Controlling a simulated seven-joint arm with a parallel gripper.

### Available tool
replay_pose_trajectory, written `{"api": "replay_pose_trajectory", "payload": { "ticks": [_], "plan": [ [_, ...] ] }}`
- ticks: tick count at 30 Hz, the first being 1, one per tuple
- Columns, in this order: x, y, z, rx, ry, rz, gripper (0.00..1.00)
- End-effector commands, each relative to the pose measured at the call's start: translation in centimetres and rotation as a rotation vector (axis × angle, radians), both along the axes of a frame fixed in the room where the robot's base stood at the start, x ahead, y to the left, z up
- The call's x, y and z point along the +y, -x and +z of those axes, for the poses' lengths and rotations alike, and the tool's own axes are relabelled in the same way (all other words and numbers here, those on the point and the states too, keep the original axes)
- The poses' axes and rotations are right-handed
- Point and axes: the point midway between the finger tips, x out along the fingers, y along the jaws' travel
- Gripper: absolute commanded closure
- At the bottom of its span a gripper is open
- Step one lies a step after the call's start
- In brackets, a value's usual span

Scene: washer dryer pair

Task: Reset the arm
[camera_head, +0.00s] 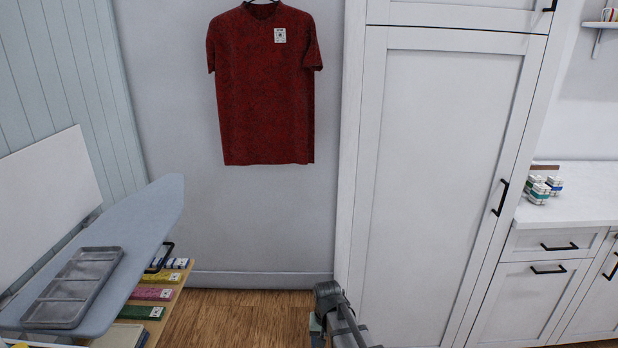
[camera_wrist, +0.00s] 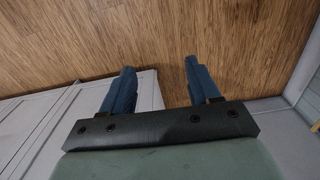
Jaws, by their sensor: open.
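My gripper (camera_wrist: 158,80) shows in the wrist view with its two blue fingers spread apart. It is open and nothing is between the fingers. Wooden floor (camera_wrist: 150,35) lies beyond the fingertips. In the head view, part of my arm shows at the bottom centre, in front of the tall white cabinet. The gripper's fingers cannot be made out in that view.
A tall white cabinet (camera_head: 445,150) stands right of centre, its door shut. An ironing board (camera_head: 150,215) with a grey tray (camera_head: 75,287) is at the left. A red shirt (camera_head: 262,95) hangs on the wall. A counter (camera_head: 585,195) is at the right. Some floor (camera_head: 235,312) is clear.

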Motion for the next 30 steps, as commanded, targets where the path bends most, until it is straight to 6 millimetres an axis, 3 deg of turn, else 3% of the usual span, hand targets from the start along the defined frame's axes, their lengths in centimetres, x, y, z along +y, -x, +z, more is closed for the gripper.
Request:
{"api": "replay_pose_trajectory", "payload": {
  "ticks": [1,6,15,23,30],
  "plan": [
    [-2.2,1.5,-0.8,0.002,0.0,-0.003,0.39],
    [-6.9,4.1,-2.7,-0.001,-0.001,0.011,0.39],
    [-12.3,8.2,-4.8,-0.005,-0.002,0.025,0.39],
    [-12.1,10.9,-8.5,0.071,-0.003,0.029,0.39],
    [-12.1,15.3,-12.8,0.17,-0.004,0.027,0.39]
  ]
}}
